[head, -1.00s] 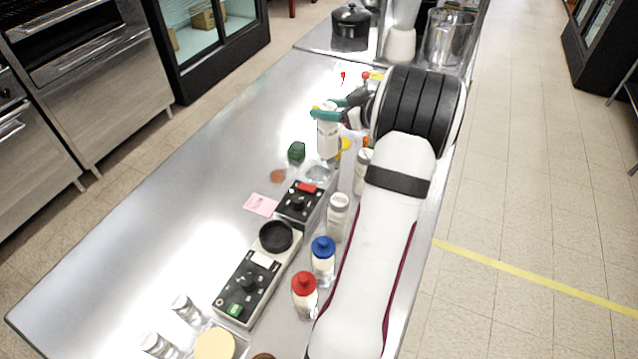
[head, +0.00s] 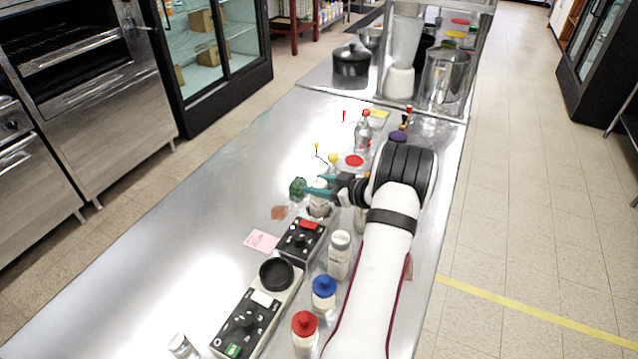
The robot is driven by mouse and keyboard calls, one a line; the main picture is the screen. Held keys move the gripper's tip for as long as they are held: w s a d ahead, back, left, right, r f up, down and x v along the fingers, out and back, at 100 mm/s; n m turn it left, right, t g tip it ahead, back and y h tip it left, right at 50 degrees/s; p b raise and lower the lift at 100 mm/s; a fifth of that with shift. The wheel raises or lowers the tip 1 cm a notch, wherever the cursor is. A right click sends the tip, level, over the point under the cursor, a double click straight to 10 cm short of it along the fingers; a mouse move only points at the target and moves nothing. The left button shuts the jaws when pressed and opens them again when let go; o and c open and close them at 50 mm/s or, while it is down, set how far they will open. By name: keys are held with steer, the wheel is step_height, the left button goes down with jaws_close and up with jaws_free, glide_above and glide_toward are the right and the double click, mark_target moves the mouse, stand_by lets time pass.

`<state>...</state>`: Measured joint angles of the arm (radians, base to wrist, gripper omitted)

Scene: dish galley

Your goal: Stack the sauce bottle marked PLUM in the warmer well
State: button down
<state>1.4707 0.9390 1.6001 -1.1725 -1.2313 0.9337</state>
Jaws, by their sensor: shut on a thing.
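My gripper (head: 319,188), with teal fingers, is shut on a pale bottle (head: 321,184) in the head view. The fingers cover much of the bottle, and no PLUM mark is readable. It is upright, directly over or inside a small shiny round metal piece (head: 319,208), possibly the warmer well; I cannot tell whether it rests there. A black round recess (head: 277,273) sits in a control unit nearer the camera, apart from my gripper.
A green lump (head: 298,188) is just left of my gripper. A clear bottle (head: 363,136) stands behind. The left counter is mostly clear.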

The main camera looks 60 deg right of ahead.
steer(key=shift+f, duration=0.15)
steer(key=shift+c, duration=1.4)
jaws_free()
